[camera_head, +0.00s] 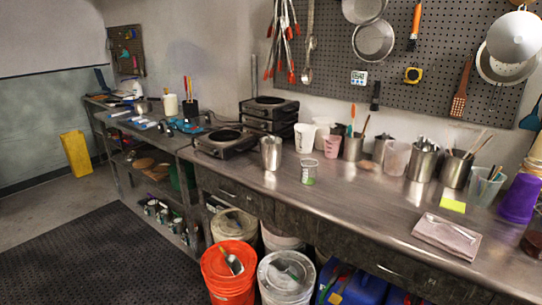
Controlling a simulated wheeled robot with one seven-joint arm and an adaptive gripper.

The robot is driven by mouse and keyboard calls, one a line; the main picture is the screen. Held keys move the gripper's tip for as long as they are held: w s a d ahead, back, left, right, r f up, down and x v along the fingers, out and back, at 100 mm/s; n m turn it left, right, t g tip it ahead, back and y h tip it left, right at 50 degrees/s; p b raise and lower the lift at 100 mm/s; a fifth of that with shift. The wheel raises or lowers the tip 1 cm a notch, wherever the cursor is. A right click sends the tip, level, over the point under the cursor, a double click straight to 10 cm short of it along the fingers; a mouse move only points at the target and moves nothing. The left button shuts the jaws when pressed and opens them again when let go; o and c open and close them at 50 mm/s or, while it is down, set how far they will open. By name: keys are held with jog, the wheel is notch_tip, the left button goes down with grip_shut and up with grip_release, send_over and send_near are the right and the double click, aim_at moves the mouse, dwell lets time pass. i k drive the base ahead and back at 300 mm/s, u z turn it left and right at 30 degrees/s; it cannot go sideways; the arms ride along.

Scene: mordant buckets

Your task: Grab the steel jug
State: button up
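Several steel vessels stand on the long metal counter (345,208). A plain steel jug-like vessel (271,153) stands upright near the front edge, in front of the hot plates and left of a small white-green cup (309,172). I see nothing sticking out of its top. Farther right are a steel canister (352,149) with tools in it, a steel vessel (422,163) with utensils and another steel canister (456,170) holding thin sticks. At this size I cannot tell for sure which one is the jug. My gripper is not in view.
Hot plates (225,143) stand left of the vessels. White cups (304,138) and a pink cup (332,146) are close by on the right. A folded cloth (447,235) lies at the right.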

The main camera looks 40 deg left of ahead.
aim_at(270, 147)
jog(key=u, duration=0.95)
jog(key=i, duration=1)
jog(key=u, duration=0.75)
